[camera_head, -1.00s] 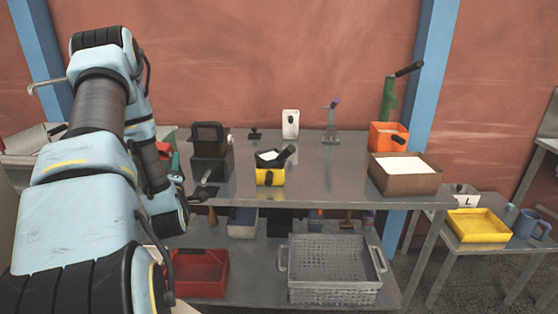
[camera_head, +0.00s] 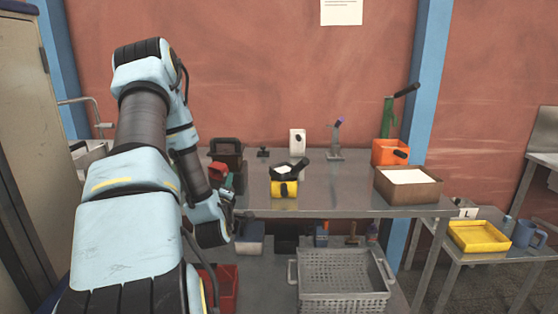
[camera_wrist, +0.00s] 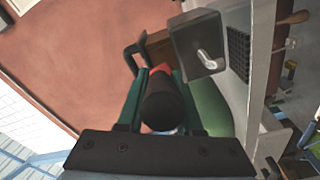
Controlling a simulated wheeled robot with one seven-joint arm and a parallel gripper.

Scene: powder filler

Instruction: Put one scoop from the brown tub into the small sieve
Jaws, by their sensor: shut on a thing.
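A brown tub (camera_head: 408,193) with white powder stands at the right end of the steel bench in the head view. A small dark bowl-shaped thing (camera_head: 287,172) with a black handle and pale contents rests on a yellow cylinder at mid-bench; it may be the small sieve, but I cannot tell. My gripper (camera_wrist: 163,100) is shut on a thick black handle (camera_wrist: 165,103) between its green fingers. A bit of red shows beyond the handle; the rest of the held thing is hidden. In the head view my gripper is at the bench's left end, mostly hidden by my arm.
An orange container (camera_head: 388,152) stands behind the tub. A dark box (camera_head: 226,152) stands at the bench's left. A grey mesh basket (camera_head: 345,280) and a red tray sit on the lower shelf. A yellow tray (camera_head: 478,236) is on the right table. The bench middle-right is clear.

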